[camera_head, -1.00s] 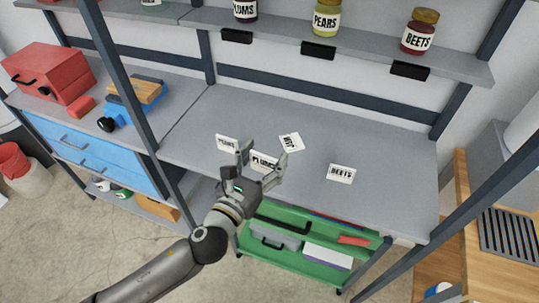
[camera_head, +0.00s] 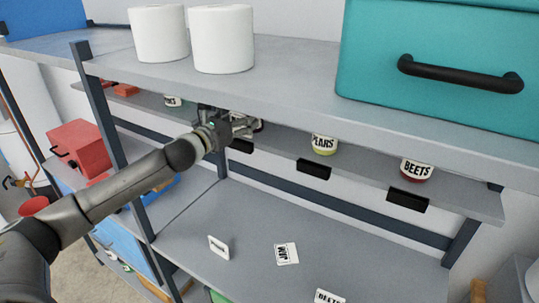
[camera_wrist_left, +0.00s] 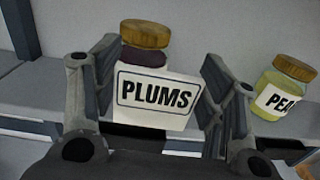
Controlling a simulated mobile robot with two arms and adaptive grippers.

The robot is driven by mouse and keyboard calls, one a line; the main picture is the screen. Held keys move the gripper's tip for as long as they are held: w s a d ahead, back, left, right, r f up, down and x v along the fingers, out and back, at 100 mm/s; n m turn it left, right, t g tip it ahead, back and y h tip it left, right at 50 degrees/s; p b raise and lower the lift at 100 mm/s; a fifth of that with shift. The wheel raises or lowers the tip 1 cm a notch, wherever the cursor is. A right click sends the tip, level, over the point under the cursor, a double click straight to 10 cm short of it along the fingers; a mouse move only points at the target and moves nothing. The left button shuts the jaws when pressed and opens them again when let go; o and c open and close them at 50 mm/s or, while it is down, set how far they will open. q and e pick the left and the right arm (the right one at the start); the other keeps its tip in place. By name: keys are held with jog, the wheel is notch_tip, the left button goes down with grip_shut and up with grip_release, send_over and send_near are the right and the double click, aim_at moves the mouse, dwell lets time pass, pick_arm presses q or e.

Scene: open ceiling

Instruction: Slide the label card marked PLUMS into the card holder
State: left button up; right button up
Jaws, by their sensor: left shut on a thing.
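My left gripper (camera_head: 252,124) is raised to the jar shelf and shut on the PLUMS card (camera_wrist_left: 156,95). In the left wrist view the card is upright, slightly tilted, between the two fingers (camera_wrist_left: 158,92), its print facing the camera. Behind it stands a jar of dark purple contents with a gold lid (camera_wrist_left: 146,34); the card hides its lower part. A black card holder (camera_head: 241,146) on the shelf edge shows just below the gripper. In the wrist view a dark part of it (camera_wrist_left: 138,131) shows under the card. I cannot tell whether the card touches it. My right gripper is not in view.
Black holders also sit below the PEARS jar (camera_head: 324,145) and BEETS jar (camera_head: 416,170). The upper shelf (camera_head: 300,92) with paper rolls (camera_head: 222,40) and a teal drawer box (camera_head: 440,75) overhangs. Loose cards, including JAM (camera_head: 286,254) and BEETS (camera_head: 329,296), lie on the worktop.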

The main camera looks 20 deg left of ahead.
pick_arm(q)
jog(key=shift+y, duration=0.3)
jog(key=r, duration=0.1)
jog(key=w+a+r, duration=0.1)
jog(key=a+r, duration=0.1)
jog(key=r, duration=0.1)
jog(key=shift+w, duration=0.15)
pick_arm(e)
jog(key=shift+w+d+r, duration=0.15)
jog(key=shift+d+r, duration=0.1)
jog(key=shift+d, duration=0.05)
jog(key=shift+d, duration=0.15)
pick_arm(q)
notch_tip(320, 180, down, 6)
jog(key=b, duration=0.3)
jog(key=shift+d+r+b, duration=0.1)
jog(key=shift+r+b, duration=0.1)
jog(key=shift+b, duration=0.1)
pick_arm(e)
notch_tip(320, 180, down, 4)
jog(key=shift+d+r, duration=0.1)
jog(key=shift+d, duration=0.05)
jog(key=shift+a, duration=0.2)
